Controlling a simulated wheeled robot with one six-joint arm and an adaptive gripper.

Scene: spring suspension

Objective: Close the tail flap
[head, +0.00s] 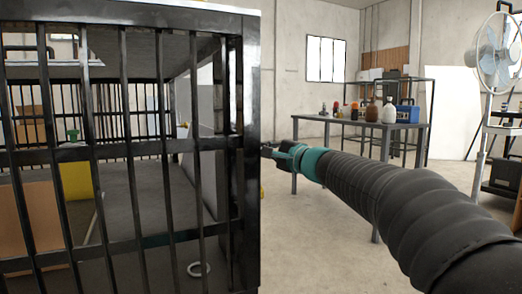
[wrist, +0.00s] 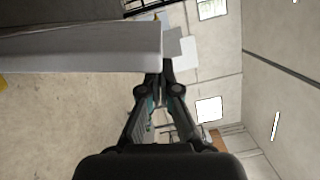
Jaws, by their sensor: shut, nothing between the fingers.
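My gripper (head: 268,151) is shut and empty, at the end of my arm, close beside the dark right corner post of a barred frame in the head view. In the wrist view my gripper (wrist: 166,70) has its fingertips together at the end of a long pale grey panel (wrist: 85,50). This panel may be the tail flap, but I cannot tell for sure. I cannot tell whether the fingertips touch it. No hinge shows, and I cannot tell how far the flap stands open.
The black barred frame (head: 140,155) fills the left of the head view. A grey table (head: 385,125) with several bottles stands behind my arm. A fan (head: 492,50) on a stand is at the far right.

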